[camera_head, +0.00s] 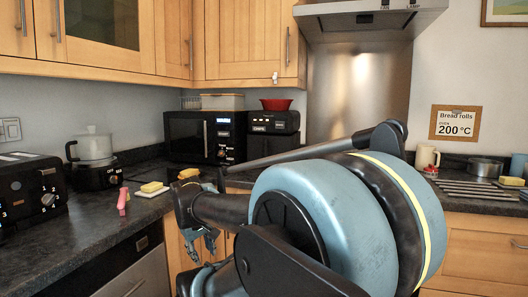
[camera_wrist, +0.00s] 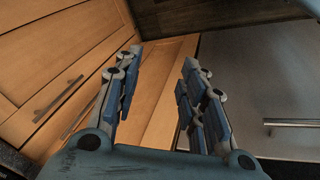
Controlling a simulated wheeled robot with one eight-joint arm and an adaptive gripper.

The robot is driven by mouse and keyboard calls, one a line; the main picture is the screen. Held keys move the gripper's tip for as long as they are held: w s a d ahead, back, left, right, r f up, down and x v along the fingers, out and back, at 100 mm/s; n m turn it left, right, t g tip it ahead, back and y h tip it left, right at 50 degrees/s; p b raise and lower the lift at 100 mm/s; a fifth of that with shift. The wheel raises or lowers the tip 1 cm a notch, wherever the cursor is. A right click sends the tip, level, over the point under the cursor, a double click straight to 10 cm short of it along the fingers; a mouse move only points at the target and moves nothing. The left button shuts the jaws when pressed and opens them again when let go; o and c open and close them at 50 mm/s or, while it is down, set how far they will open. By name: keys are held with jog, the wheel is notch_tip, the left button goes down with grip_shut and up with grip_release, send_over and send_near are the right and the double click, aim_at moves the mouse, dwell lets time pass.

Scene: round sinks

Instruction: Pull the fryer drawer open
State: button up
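The fryer looks to be the black appliance (camera_head: 273,122) on the back counter, right of the microwave, with a red bowl on top. Its upper front shows lettering. My raised arm covers part of its lower front, so I cannot make out the drawer handle clearly. My gripper (camera_head: 201,240) hangs low in front of the counter, well apart from the fryer and nearer to me. In the wrist view my gripper (camera_wrist: 160,85) is open, with a wide empty gap between its fingers. The fryer is not in the wrist view.
A black microwave (camera_head: 205,137) stands left of the fryer. The left counter holds a toaster (camera_head: 30,190), a white pot (camera_head: 93,145), a pink object (camera_head: 123,201) and a sponge-like yellow block (camera_head: 151,187). Wooden cabinet doors (camera_wrist: 60,70) and a grey metal front (camera_wrist: 255,85) face the wrist camera.

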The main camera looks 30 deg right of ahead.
jog(key=w+d+r+n+t+h, duration=0.2)
jog(key=w+d+r+n+h, duration=0.3)
jog(key=w+d+r+n, duration=0.4)
jog(key=w+d+r+n+t+h, duration=0.2)
jog(key=w+d+r+n+h, duration=0.35)
jog(key=w+d, duration=0.6)
jog(key=w+d+r+n+t+h, duration=0.25)
jog(key=w+d+r+n, duration=0.55)
jog(key=d, duration=0.4)
jog(key=shift+m+g+h, duration=0.3)
jog(key=shift+m+g, duration=0.05)
jog(key=shift+m, duration=0.1)
jog(key=x, duration=1.1)
jog(key=r+x, duration=0.1)
jog(key=x, duration=0.4)
jog(key=shift+w+d, duration=0.2)
jog(key=shift+w, duration=0.2)
